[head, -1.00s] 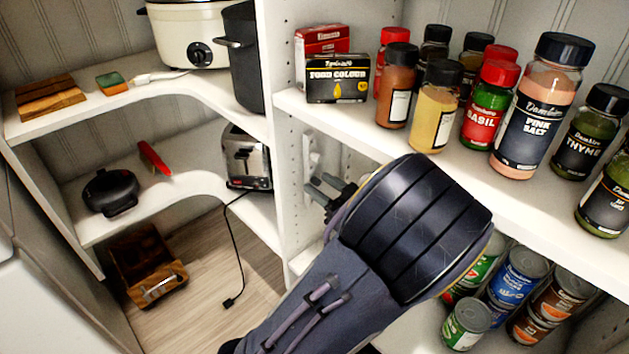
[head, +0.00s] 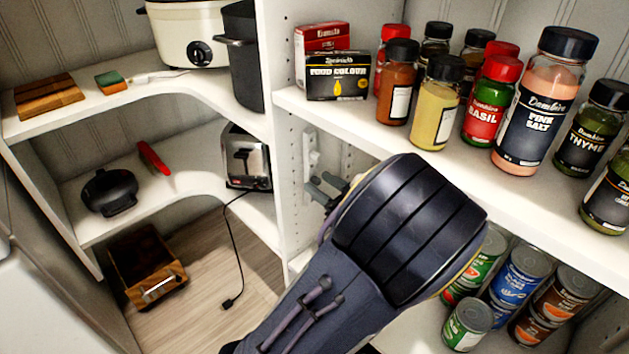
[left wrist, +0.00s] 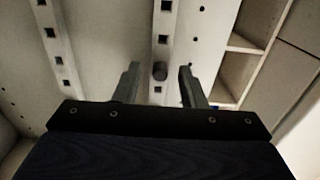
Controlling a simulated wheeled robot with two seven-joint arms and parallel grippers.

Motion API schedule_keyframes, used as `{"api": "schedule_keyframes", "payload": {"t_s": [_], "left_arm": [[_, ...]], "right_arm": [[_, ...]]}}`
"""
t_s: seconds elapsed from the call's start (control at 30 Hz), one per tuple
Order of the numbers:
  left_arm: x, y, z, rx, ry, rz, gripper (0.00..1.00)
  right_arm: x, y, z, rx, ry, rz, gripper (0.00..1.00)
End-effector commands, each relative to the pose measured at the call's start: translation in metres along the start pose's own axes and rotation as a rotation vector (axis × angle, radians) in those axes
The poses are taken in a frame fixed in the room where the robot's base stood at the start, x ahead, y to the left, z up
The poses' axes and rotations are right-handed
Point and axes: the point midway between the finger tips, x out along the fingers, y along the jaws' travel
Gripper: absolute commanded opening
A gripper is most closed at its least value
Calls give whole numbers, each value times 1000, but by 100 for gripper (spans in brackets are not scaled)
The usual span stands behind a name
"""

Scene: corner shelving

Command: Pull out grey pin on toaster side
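The grey pin (left wrist: 159,71) shows in the left wrist view as a short dark stub on a white slotted strip (left wrist: 162,38). It appears between the two fingertips of my left gripper (left wrist: 158,76), with a gap on each side. The fingers are open. In the head view the left gripper (head: 326,189) is at the upright white panel, on the side facing away from the toaster (head: 246,160). I cannot make out the pin in the head view. My right gripper is not in view.
A white shelf with spice jars (head: 435,100) and food colour boxes (head: 338,76) is just above my left arm. Cans (head: 517,273) stand below right. A black cord (head: 236,255) hangs from the toaster. The left corner shelves hold a few items.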

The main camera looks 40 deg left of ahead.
Motion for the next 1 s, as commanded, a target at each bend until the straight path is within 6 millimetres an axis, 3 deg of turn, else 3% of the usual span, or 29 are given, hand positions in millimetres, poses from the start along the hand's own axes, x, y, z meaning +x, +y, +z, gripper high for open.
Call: {"api": "schedule_keyframes", "payload": {"t_s": [0.13,0.4,1.0], "left_arm": [[0,0,0,0,0,0,35],[0,0,0,0,0,0,0],[-3,0,0,0,0,1,0]], "right_arm": [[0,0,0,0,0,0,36],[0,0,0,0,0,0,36],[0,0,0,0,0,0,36]]}}
